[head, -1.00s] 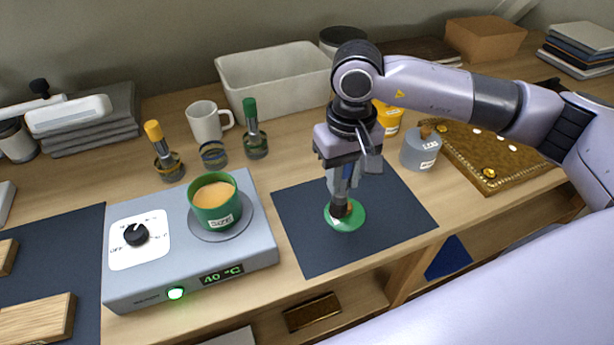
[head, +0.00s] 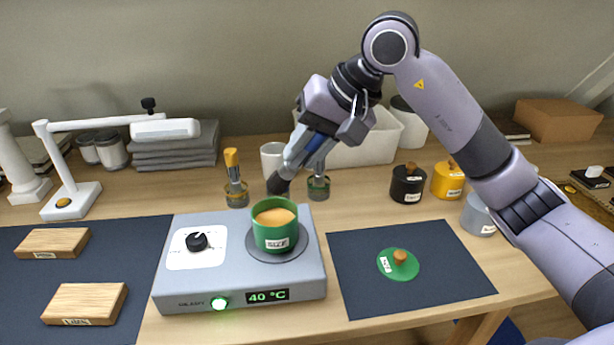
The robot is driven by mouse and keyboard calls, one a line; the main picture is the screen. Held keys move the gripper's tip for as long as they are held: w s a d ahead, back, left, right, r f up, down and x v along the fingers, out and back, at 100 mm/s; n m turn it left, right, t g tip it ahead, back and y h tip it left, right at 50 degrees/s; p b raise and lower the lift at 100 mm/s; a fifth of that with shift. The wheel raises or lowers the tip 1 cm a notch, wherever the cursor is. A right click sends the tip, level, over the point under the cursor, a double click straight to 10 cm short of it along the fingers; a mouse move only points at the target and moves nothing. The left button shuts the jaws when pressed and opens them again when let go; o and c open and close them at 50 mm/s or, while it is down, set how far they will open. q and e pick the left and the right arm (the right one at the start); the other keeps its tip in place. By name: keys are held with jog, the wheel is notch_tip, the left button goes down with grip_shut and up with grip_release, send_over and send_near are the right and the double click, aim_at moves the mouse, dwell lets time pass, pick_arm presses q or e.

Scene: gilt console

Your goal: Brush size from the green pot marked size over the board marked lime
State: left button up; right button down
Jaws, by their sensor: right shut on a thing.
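The green pot (head: 275,236) marked SIZE stands on the hotplate (head: 190,285), open, with tan liquid in it. Two wooden boards lie on the left dark mat, a rear one (head: 53,241) and a front one (head: 85,301); I cannot read their labels surely. My right gripper (head: 280,182) is tilted just behind and above the pot's rim, shut on what seems to be a brush, mostly hidden by the fingers. A yellow-handled brush (head: 232,160) stands in a glass jar to its left; another jar (head: 318,188) stands to its right. My left gripper is out of view.
The green lid (head: 411,267) with wooden knob lies on the right dark mat (head: 450,290). The hotplate reads 40 °C. A white mug (head: 271,158) and bin (head: 375,145) stand behind the gripper. Black (head: 407,186) and yellow pots (head: 447,180) stand right. A white lamp (head: 70,195) stands left.

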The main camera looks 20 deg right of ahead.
jog(key=shift+w+a+r, duration=0.1)
jog(key=shift+a, duration=0.1)
notch_tip(320, 180, down, 6)
jog(key=b, duration=0.4)
jog(key=shift+r, duration=0.1)
dwell(0.5)
jog(key=shift+f+b, duration=0.9)
jog(key=shift+f, duration=0.05)
dwell(1.9)
jog(key=shift+r+p, duration=2.45)
jog(key=shift+r, duration=1.25)
jog(key=shift+f, duration=0.1)
